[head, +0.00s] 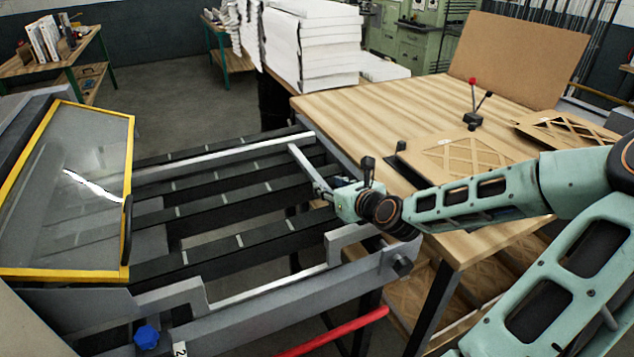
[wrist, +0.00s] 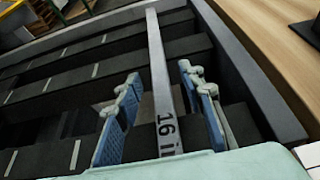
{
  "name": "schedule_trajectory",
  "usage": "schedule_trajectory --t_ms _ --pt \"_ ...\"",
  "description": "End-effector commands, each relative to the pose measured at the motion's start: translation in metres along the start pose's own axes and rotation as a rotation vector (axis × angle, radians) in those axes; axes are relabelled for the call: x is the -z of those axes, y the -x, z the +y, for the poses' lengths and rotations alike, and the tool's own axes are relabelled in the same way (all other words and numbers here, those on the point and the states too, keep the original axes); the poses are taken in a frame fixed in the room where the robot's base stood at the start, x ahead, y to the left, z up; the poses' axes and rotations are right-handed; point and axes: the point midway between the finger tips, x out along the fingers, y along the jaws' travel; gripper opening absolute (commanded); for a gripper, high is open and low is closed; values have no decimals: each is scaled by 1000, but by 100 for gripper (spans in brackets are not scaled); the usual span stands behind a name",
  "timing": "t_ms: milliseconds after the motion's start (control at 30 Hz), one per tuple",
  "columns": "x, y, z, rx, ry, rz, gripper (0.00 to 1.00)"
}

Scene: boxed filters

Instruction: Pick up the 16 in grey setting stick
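The grey setting stick (wrist: 157,60) is a long flat bar marked "16 i" in the wrist view, with the rest of the marking cut off by my gripper body. It lies across the dark slatted bed and also shows in the head view (head: 302,160), its near end by my gripper. My gripper (wrist: 159,78) has blue padded fingers apart, one on each side of the stick, with gaps visible on both sides. In the head view my gripper (head: 325,190) is low over the bed's right end. Whether the fingertips reach below the stick's top is unclear.
The machine bed (head: 215,205) has dark slats with open gaps and a raised grey front rail (head: 270,288). A yellow-framed clear guard (head: 70,190) stands at left. A wooden table (head: 385,105) with cardboard sheets (head: 465,155) and a lever stand (head: 473,118) is at right.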

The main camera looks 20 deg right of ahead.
Motion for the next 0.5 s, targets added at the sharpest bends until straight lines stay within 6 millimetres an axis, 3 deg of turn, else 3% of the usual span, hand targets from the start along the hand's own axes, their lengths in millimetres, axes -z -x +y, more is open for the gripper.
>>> schedule_trajectory --t_ms 267,500 --pt "-1 -12 1 0 1 0 36" --pt "-8 -38 3 -2 4 0 36"
